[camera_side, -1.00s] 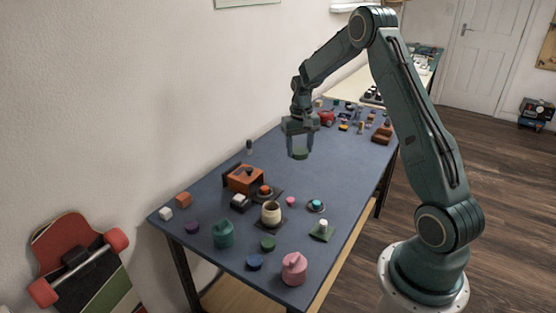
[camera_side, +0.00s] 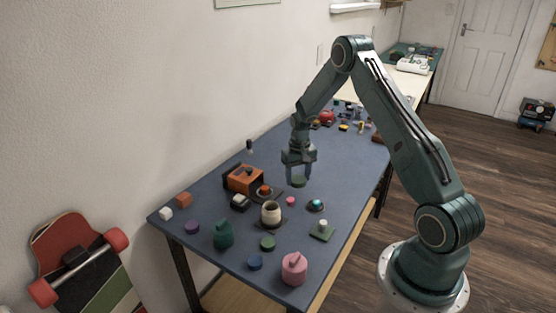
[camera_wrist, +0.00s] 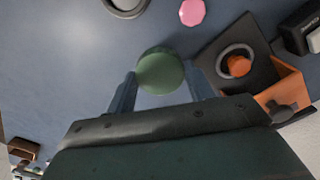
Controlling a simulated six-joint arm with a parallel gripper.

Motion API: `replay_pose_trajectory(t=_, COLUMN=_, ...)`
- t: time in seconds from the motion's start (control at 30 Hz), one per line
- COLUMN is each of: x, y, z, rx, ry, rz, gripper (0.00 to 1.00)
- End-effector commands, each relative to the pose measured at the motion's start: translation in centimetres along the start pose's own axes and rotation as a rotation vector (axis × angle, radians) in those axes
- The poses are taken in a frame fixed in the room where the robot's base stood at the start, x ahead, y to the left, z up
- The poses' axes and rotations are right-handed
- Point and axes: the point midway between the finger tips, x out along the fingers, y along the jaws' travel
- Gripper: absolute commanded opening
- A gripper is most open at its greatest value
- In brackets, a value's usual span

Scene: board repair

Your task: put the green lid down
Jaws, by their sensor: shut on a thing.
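My gripper (camera_side: 298,177) is shut on the green lid (camera_side: 298,183), a small round disc. In the wrist view the lid (camera_wrist: 160,70) sits between the two fingertips (camera_wrist: 160,84). The gripper points down over the blue-grey mat (camera_side: 345,178), beyond the pink disc (camera_side: 291,201). The lid looks low over the mat; I cannot tell whether it touches.
The orange box (camera_side: 243,178) and a dark plate with an orange knob (camera_side: 265,191) are left of the gripper. A teal-topped round piece (camera_side: 316,204), a cream cup (camera_side: 271,212) and a pink pot (camera_side: 294,268) stand nearer. The mat right of the gripper is clear.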

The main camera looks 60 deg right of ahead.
Motion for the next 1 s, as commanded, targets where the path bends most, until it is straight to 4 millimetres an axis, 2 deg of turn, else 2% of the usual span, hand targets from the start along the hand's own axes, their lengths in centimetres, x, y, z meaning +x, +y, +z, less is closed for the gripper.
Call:
replay_pose_trajectory(t=0.3, x=3.4, y=0.0, z=0.0, rx=0.000, ry=-0.001, rz=0.000, gripper=0.36)
replay_pose_trajectory(t=0.8, x=4.0, y=0.0, z=0.0, rx=0.000, ry=0.000, rz=0.000, gripper=0.36)
replay_pose_trajectory(t=0.83, x=4.0, y=0.0, z=0.0, rx=0.000, ry=0.000, rz=0.000, gripper=0.56)
replay_pose_trajectory(t=0.9, x=4.0, y=0.0, z=0.0, rx=0.000, ry=0.000, rz=0.000, gripper=0.70)
replay_pose_trajectory(t=0.93, x=4.0, y=0.0, z=0.0, rx=0.000, ry=0.000, rz=0.000, gripper=0.74)
replay_pose_trajectory(t=1.0, x=4.0, y=0.0, z=0.0, rx=0.000, ry=0.000, rz=0.000, gripper=0.74)
